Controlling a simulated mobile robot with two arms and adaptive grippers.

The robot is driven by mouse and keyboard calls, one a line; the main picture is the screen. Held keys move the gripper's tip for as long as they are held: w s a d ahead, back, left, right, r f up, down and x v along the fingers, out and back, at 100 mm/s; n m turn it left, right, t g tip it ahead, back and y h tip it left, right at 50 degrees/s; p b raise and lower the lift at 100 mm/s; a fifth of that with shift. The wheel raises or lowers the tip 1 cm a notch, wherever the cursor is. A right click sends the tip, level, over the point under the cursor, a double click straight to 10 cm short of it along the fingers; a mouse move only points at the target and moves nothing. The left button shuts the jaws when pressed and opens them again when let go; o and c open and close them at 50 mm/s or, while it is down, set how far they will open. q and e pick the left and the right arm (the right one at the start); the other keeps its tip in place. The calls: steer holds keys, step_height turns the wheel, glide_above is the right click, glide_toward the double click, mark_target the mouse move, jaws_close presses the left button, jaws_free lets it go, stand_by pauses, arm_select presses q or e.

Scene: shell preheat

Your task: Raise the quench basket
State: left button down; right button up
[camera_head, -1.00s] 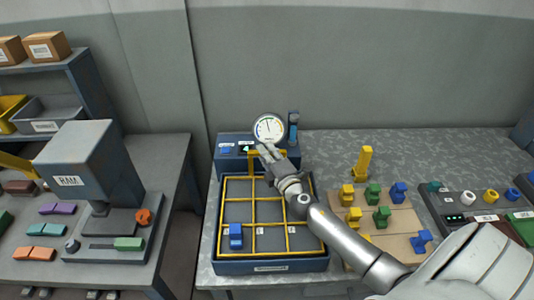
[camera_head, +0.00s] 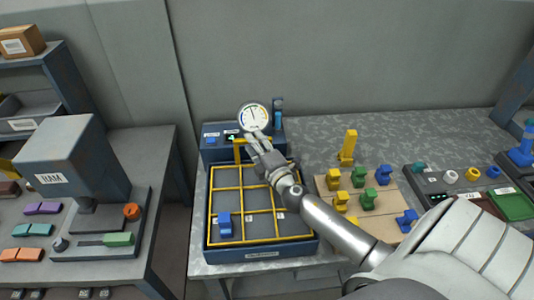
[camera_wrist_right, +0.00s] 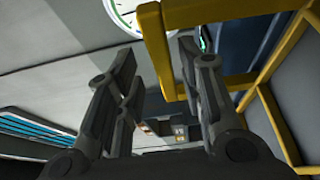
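The quench basket (camera_head: 243,187) is a yellow-framed grid of compartments sitting in a blue tank (camera_head: 262,250). A blue part (camera_head: 224,224) stands in its front left compartment. A yellow handle (camera_head: 238,148) rises at the basket's back edge. My right gripper (camera_head: 258,143) is at this handle, its fingers partly covering it. In the right wrist view the fingers (camera_wrist_right: 158,65) are apart, and the yellow handle (camera_wrist_right: 153,50) shows between them and behind the right finger. I cannot tell whether they touch it. My left gripper is not in view.
A round gauge (camera_head: 253,117) and a blue upright (camera_head: 278,112) stand behind the basket. A tan board (camera_head: 378,232) with several coloured parts lies to the right, under my right arm. A press labelled RAM (camera_head: 70,160) stands on the left bench.

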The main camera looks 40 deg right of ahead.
steer(key=s+a, duration=0.1)
steer(key=s, duration=0.8)
steer(key=shift+s+a, duration=0.25)
steer(key=shift+s, duration=0.05)
steer(key=shift+r, duration=0.1)
